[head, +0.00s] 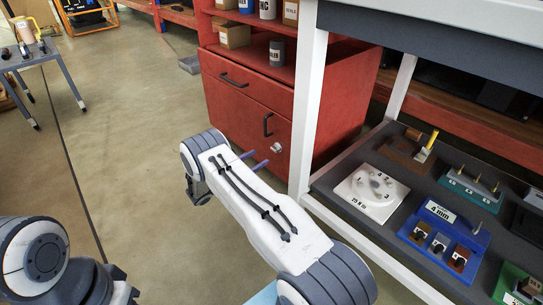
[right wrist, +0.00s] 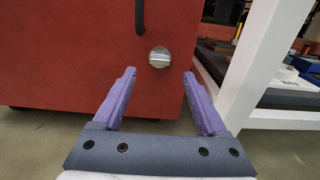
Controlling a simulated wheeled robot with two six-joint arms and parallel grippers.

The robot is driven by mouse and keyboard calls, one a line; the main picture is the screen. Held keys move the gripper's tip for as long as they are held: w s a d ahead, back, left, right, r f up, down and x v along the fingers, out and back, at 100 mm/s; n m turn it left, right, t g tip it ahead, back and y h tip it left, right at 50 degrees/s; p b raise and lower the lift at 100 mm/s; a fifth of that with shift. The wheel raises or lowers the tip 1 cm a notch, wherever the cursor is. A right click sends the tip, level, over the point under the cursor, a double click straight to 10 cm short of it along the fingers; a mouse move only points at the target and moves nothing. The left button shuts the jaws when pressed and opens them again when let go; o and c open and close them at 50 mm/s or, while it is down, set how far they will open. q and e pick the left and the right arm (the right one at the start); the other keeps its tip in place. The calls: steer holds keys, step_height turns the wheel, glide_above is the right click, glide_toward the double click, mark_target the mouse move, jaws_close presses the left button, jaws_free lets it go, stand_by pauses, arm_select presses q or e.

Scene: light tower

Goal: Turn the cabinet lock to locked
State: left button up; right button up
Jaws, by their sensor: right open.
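The cabinet lock (head: 276,148) is a small round silver knob low on the red cabinet's door (head: 225,115). In the right wrist view the lock (right wrist: 159,57) shows a ridge that looks roughly level across its face. My right gripper (head: 247,159) is open with two purple fingers pointing at the door. In the right wrist view the lock appears between and just beyond the fingertips (right wrist: 158,73), with nothing held. The fingers look apart from the lock, but the exact gap is hard to tell. My left gripper is out of view; only part of that arm shows at lower left.
A black door handle (head: 268,124) sits just above the lock. A white frame post (head: 308,95) stands close to the right, with a dark shelf of boards, including a white dial board (head: 371,193). The floor (head: 135,125) to the left is open.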

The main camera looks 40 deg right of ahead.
mark_target(273, 149)
steer(key=d+b, duration=0.1)
steer(key=d, duration=0.1)
steer(key=d+b, duration=0.1)
steer(key=d, duration=0.1)
steer(key=d+b, duration=0.1)
steer(key=d, duration=0.2)
steer(key=shift+w+f, duration=0.15)
steer(key=shift+w, duration=0.1)
steer(key=shift+d+b, duration=0.35)
steer(key=shift+d, duration=0.1)
steer(key=shift+c, duration=0.3)
jaws_close()
